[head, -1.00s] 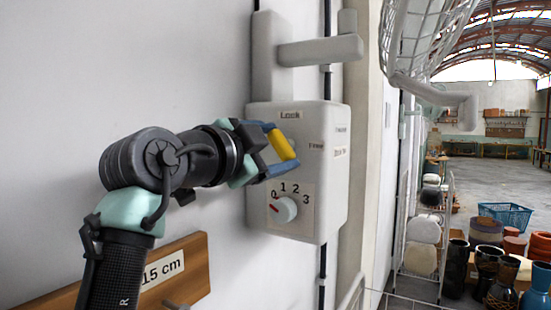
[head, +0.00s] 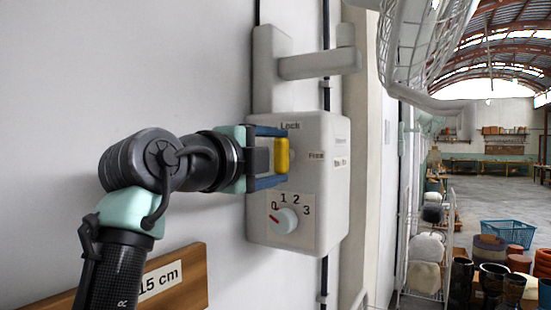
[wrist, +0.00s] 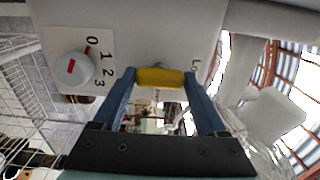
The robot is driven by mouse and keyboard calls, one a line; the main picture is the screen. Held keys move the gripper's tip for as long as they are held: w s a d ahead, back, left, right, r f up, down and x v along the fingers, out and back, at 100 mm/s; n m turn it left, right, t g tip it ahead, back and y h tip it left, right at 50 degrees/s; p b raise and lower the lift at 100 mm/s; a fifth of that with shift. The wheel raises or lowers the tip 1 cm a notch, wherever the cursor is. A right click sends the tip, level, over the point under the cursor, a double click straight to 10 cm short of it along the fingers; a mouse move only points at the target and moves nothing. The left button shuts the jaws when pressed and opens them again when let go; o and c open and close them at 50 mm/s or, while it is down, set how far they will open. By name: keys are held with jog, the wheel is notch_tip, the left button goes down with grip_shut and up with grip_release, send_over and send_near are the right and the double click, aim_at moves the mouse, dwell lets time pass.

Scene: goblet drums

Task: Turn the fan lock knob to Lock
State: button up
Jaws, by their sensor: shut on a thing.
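The fan lock knob is a yellow bar (head: 282,155) on the front of a white control box (head: 325,210) on the wall. The bar stands upright in the head view, below the "Lock" label (head: 290,126) and left of the "Free" label (head: 316,156). My gripper (head: 279,156) reaches it from the left, blue fingers above and below, shut on its two ends. In the wrist view the yellow knob (wrist: 160,78) lies across between the two blue fingertips. The fingers partly hide the box face.
A white dial (head: 284,220) numbered 0 to 3 sits lower on the box, its red mark near 0. A bracket arm (head: 320,64) juts out above the box. A wooden "15 cm" board (head: 190,270) is below my arm. A caged fan (head: 425,45) hangs at upper right.

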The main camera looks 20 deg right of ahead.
dwell(0.4)
jog(key=o, duration=1.3)
jog(key=b+v, duration=0.3)
jog(key=v, duration=0.4)
jog(key=shift+s+a, duration=0.25)
